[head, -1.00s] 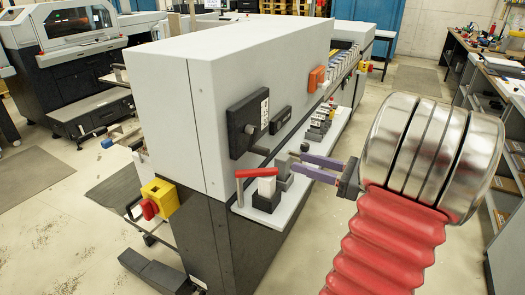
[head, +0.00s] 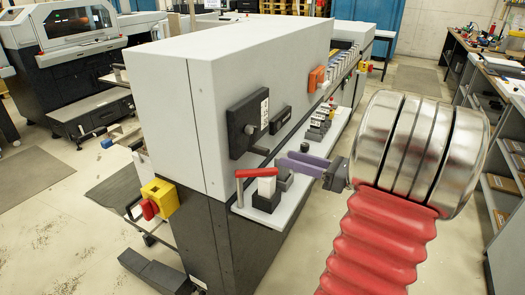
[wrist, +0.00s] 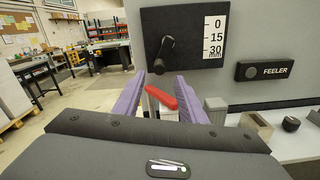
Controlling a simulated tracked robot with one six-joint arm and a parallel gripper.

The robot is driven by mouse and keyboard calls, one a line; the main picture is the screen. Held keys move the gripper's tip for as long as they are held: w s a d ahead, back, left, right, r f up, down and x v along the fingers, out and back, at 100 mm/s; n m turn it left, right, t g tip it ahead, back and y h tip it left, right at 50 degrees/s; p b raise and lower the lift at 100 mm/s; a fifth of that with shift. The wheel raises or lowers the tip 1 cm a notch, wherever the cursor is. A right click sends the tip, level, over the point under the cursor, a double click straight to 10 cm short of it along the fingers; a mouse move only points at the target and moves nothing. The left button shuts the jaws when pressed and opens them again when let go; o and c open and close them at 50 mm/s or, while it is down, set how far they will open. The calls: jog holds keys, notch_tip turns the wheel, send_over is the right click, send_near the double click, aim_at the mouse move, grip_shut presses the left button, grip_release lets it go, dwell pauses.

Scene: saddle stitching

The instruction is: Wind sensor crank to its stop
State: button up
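A black square panel (head: 248,124) with a white 0-15-30 mm scale is on the grey machine's side. It carries a dark crank (wrist: 165,52) with a knob, hanging down-left in the wrist view. My gripper (head: 284,162) has two purple fingers. They are apart and empty, below and to the right of the panel in the head view. In the wrist view the panel and crank show ahead, above the fingertips (wrist: 164,88). A red lever (head: 253,173) on a white block stands on the ledge. Its red handle (wrist: 161,97) shows between the fingers in the wrist view; I see no grip on it.
A black FEELER box (wrist: 265,70) is right of the panel. The light ledge (head: 235,208) holds grey blocks (wrist: 215,108) and a black knob (wrist: 291,124) close to the fingers. A yellow-and-red switch (head: 157,195) is on the machine's corner.

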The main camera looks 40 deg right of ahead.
aim_at(269, 152)
jog(key=x, duration=1)
jog(key=shift+w, duration=0.15)
jog(key=shift+c, duration=0.4)
jog(key=c, duration=0.8)
jog(key=shift+d, duration=0.1)
jog(key=shift+c, duration=0.2)
grip_shut()
jog(key=shift+c, duration=0.2)
grip_release()
jog(key=shift+f+n, duration=0.1)
jog(key=shift+n, duration=0.4)
